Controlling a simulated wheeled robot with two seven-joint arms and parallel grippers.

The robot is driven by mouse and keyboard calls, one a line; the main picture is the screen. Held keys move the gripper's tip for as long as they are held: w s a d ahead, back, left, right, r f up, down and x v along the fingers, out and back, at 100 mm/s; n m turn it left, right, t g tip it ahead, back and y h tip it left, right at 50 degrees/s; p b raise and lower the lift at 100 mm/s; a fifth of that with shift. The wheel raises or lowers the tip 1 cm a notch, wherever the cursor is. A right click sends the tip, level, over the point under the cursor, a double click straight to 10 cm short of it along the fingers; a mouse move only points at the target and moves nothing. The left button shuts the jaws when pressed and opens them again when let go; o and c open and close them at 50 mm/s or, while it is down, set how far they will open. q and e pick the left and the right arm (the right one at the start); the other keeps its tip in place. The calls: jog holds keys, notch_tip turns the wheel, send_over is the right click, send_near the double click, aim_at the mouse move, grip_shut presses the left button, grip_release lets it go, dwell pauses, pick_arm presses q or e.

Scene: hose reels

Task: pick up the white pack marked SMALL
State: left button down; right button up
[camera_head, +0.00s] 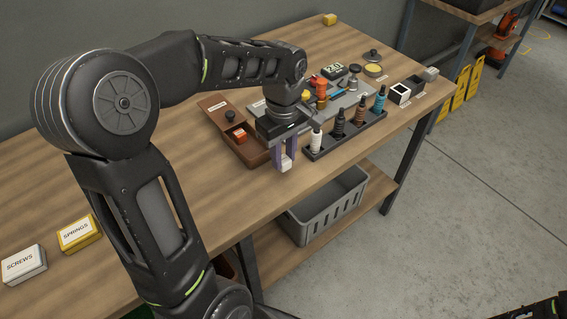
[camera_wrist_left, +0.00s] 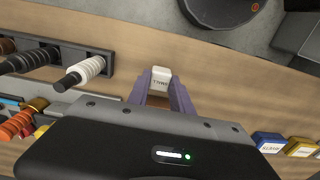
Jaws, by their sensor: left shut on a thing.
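The white pack (camera_wrist_left: 160,80) is between the two purple fingers of my left gripper (camera_wrist_left: 160,92) in the left wrist view. It carries small dark lettering, seen at an angle and hard to read. In the head view the left gripper (camera_head: 284,160) points down over the front part of the wooden table, shut on the white pack (camera_head: 286,165) near the fingertips. I cannot tell whether the pack is clear of the table top. My right gripper is not in view.
A black rack (camera_head: 345,137) with several wound spools stands right of the gripper. A brown box (camera_head: 250,148) with a red piece is behind it. SPRINGS (camera_head: 78,233) and SCREWS (camera_head: 23,264) boxes are at left. A grey bin (camera_head: 325,205) sits on the shelf below.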

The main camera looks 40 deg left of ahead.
aim_at(283, 159)
pick_arm(q)
notch_tip(283, 159, up, 7)
jog(key=shift+f, duration=0.1)
jog(key=shift+f, duration=0.1)
dwell(0.6)
